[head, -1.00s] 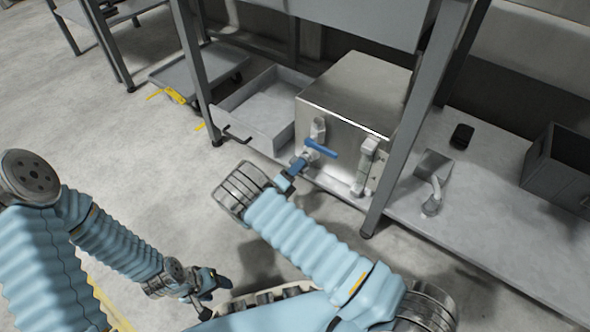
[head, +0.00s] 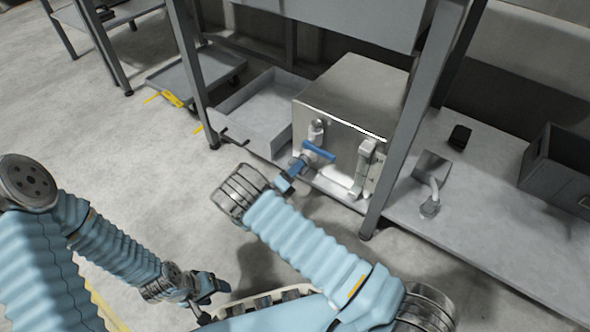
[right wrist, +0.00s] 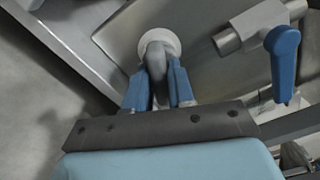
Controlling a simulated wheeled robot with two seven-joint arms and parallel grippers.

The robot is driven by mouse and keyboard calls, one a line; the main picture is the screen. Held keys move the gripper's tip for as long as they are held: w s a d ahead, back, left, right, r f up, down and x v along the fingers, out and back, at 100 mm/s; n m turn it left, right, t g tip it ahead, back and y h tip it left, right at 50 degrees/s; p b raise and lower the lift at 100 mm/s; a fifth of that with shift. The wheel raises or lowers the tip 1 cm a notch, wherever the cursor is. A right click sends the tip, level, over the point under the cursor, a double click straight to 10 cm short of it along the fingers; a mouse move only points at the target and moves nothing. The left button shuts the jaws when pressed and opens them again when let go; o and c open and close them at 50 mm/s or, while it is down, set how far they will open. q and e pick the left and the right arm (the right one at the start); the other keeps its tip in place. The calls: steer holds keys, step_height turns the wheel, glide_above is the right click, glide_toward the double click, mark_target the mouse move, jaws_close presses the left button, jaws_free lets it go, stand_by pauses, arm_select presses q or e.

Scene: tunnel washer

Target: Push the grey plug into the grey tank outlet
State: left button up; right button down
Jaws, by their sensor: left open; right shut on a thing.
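The grey tank (head: 350,100) is a metal box on the low shelf. My right gripper (head: 290,176) is at the lower left of its front face. In the right wrist view the right gripper (right wrist: 158,88) is shut on the grey plug (right wrist: 157,68), a curved grey piece between blue fingers. The plug's far end meets the pale ring of the tank outlet (right wrist: 173,43). The ring hides that end, so I cannot tell how deep it sits. My left gripper (head: 208,288) is open and empty, low over the floor, away from the tank.
A blue-handled valve (head: 319,152) sticks out of the tank front; its lever (right wrist: 283,62) is right of the outlet. A grey leg (head: 408,120) stands right of the tank. A shallow tray (head: 262,115) lies left, a dark crate (head: 553,175) far right.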

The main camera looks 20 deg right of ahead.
steer(key=c, duration=0.9)
jaws_free()
